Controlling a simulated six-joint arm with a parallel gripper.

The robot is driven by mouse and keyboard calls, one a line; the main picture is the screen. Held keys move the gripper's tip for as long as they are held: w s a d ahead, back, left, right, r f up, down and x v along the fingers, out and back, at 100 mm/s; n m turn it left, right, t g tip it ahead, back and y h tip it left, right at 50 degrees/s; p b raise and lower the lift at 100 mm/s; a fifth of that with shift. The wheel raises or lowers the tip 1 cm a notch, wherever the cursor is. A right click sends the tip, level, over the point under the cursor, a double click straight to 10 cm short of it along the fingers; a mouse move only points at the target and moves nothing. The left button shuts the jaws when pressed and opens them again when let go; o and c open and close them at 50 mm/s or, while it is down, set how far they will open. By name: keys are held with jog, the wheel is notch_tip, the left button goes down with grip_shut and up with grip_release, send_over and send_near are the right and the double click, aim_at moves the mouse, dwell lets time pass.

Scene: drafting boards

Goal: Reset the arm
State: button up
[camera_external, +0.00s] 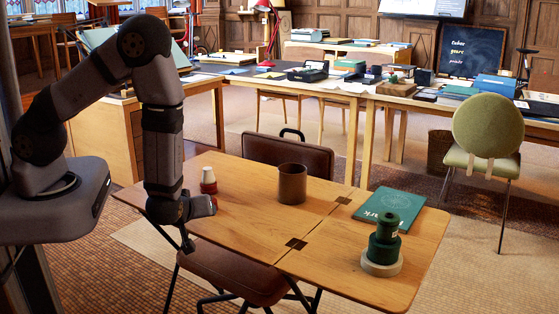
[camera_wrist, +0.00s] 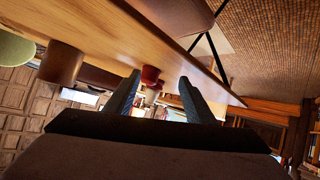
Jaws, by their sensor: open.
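My gripper (camera_wrist: 159,92) is open in the wrist view, with its two dark fingers apart and nothing held between them. In the external view my arm bends down to the near left edge of the wooden table (camera_external: 240,205), where the fingers are hard to make out against the dark wrist. A small red and white bottle (camera_external: 208,181) stands upright on the table just beyond the wrist. Its reddish shape (camera_wrist: 150,75) shows beyond the fingers in the wrist view, which looks upside down along the table edge.
A brown cup (camera_external: 292,184) stands near the table's middle. A green book (camera_external: 390,210) lies at the right, behind a dark green stacked object on a pale round base (camera_external: 382,262). Brown chairs (camera_external: 290,154) stand around the table. The table's front middle is clear.

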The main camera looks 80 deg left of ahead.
jog(key=w+r, duration=0.1)
jog(key=w+r+h+p, duration=0.1)
jog(key=w+r+n+h+p, duration=0.1)
jog(key=shift+w+d, duration=0.25)
jog(key=shift+w, duration=0.15)
jog(key=w+r+n+t+h+p, duration=0.1)
jog(key=w+r+h+p, duration=0.2)
jog(key=w+r+p, duration=0.15)
jog(key=w+d+m+t+h+b, duration=0.2)
jog(key=w+d+m+h+b, duration=0.15)
jog(key=d, duration=0.25)
jog(key=s+d+f+m+g+h+b, duration=0.15)
jog(key=s+d+m+h+b, duration=0.3)
jog(key=d+m+b, duration=0.45)
jog(key=s+a+f+m+g+y+b, duration=0.1)
jog(key=s+m+g+b, duration=0.15)
jog(key=s, duration=0.45)
jog(key=s+a+f+m+g+y+b, duration=0.1)
jog(key=s+f+m+g, duration=0.1)
jog(key=s+m, duration=0.35)
notch_tip(320, 180, up, 16)
jog(key=s+n+p, duration=0.1)
jog(key=s+p, duration=0.1)
jog(key=p, duration=1.4)
jog(key=shift+d, duration=0.1)
